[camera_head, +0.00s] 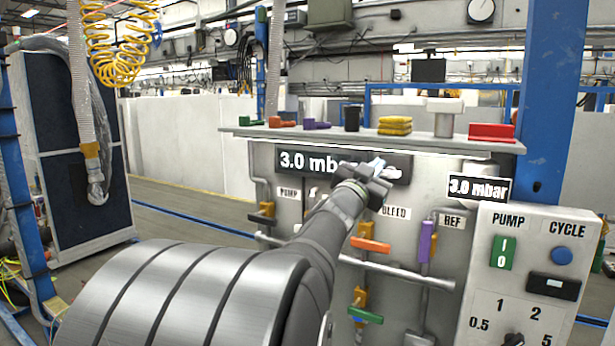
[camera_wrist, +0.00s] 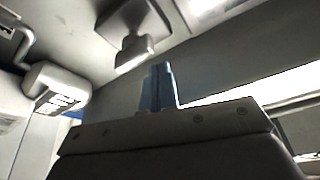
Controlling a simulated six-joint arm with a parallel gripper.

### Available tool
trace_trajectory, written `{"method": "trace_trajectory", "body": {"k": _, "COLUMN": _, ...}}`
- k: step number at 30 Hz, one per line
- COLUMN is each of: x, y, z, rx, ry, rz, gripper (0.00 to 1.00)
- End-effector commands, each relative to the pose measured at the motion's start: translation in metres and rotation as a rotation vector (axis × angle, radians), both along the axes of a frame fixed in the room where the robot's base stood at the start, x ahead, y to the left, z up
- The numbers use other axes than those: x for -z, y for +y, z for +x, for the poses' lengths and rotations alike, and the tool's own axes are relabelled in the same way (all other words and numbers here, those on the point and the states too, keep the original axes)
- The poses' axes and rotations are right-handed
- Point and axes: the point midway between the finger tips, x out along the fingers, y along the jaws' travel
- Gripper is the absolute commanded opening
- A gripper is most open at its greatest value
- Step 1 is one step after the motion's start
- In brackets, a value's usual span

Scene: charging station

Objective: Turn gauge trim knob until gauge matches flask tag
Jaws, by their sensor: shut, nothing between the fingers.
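A black tag (camera_head: 478,189) at the right reads "3.0 mbar". My gripper (camera_head: 377,165) is in front of the display's right part. In the wrist view its blue fingers (camera_wrist: 158,88) are together and empty. A grey square fitting with a rounded bar (camera_wrist: 135,50) shows beyond the fingertips, apart from them in the picture. I cannot tell whether it is the gauge trim knob, and no knob in the head view is marked as such.
A shelf (camera_head: 250,131) above the panel holds coloured handles, a yellow stack (camera_head: 395,125) and a red block (camera_head: 491,131). Orange (camera_head: 370,244) and green (camera_head: 365,315) valve handles sit below my gripper. A control box (camera_head: 540,240) with a numbered selector (camera_head: 513,339) stands at right.

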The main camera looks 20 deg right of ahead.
Motion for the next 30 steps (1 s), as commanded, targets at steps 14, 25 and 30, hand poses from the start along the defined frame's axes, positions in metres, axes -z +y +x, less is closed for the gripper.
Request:
{"method": "trace_trajectory", "body": {"k": 14, "x": -0.002, "y": -0.006, "z": 0.005, "rx": 0.0, "ry": -0.001, "rz": 0.001, "gripper": 0.0}}
{"method": "trace_trajectory", "body": {"k": 25, "x": 0.008, "y": -0.003, "z": 0.008, "rx": 0.0, "ry": 0.0, "rz": 0.0, "gripper": 0.0}}
{"method": "trace_trajectory", "body": {"k": 30, "x": 0.009, "y": 0.0, "z": 0.004, "rx": 0.0, "ry": -0.001, "rz": 0.0, "gripper": 0.0}}
